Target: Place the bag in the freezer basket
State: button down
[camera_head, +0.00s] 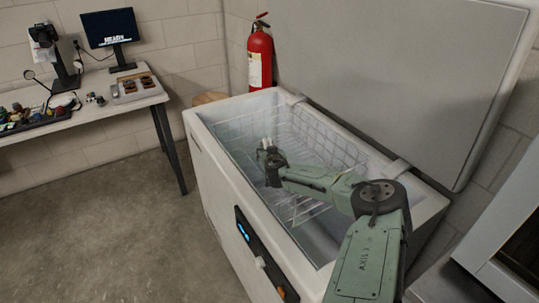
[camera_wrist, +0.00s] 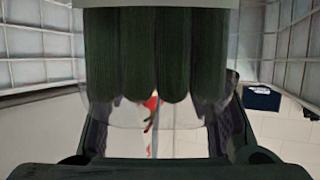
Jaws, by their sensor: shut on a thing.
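The bag (camera_wrist: 152,60) fills the upper middle of the wrist view. It is clear film around several dark, rounded, ribbed shapes, with a pale band along the top. My gripper (camera_wrist: 160,120) is shut on it, with a dark finger at each side. In the head view my gripper (camera_head: 267,150) is inside the open chest freezer (camera_head: 200,130), above the left part of the wire freezer basket (camera_head: 340,148). The bag is hard to make out there, and I cannot tell whether it touches the basket.
The freezer lid (camera_head: 400,70) stands open at the back. A red fire extinguisher (camera_head: 260,58) is behind the freezer's far left corner. A white table (camera_head: 130,97) with a monitor (camera_head: 109,28) and small items stands at left. The floor between them is clear.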

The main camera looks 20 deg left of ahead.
jog(key=shift+w+f, duration=0.1)
jog(key=shift+f, duration=0.5)
jog(key=shift+f, duration=0.1)
jog(key=shift+f, duration=0.15)
jog(key=c, duration=0.8)
grip_release()
jog(key=shift+o, duration=0.2)
jog(key=shift+r, duration=0.2)
